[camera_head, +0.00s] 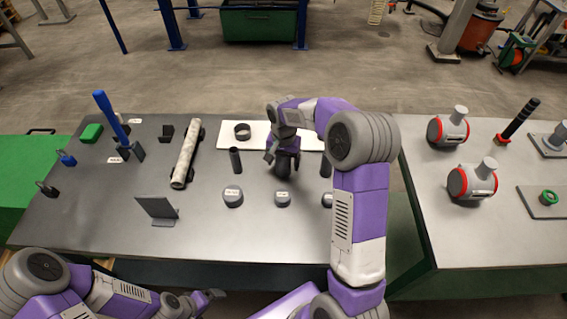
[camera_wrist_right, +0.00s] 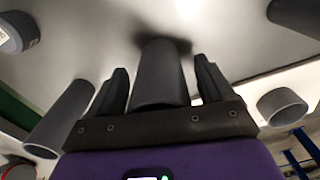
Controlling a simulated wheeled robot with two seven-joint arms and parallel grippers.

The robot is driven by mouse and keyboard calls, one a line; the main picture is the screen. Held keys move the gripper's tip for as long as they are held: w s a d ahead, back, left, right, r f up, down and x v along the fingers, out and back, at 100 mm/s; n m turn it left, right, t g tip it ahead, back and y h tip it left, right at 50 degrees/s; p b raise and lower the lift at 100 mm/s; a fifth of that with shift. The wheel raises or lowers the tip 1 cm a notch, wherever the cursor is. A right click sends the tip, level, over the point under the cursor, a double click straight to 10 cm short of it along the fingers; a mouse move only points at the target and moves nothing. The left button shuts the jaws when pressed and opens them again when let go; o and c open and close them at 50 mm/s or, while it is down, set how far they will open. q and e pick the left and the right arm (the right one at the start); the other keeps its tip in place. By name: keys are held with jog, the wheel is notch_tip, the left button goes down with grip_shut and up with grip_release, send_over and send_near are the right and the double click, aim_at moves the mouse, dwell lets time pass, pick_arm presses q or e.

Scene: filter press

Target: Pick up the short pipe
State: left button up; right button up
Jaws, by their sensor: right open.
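A dark grey short pipe (camera_wrist_right: 160,75) stands between the two fingers of my right gripper in the wrist view. My right gripper (camera_head: 283,168) is open around it, a finger on each side, and comes down over the middle of the table in the head view, where it mostly hides this pipe. Two similar dark pipes stand upright on either side, one to the left (camera_head: 235,160) and one to the right (camera_head: 326,165). My left gripper (camera_head: 212,297) is low in the head view, in front of the table edge; its jaws are not clear.
Labelled grey caps (camera_head: 232,196) line the front of the grey table (camera_head: 100,215). A white board (camera_head: 222,141) with a dark ring (camera_head: 242,131) lies behind the pipes. A long mottled pipe (camera_head: 187,152) rests on supports to the left. A second table (camera_head: 450,240) holds red-ringed pumps (camera_head: 472,182).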

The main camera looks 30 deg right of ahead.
jog(key=shift+c, duration=0.5)
jog(key=c, duration=1)
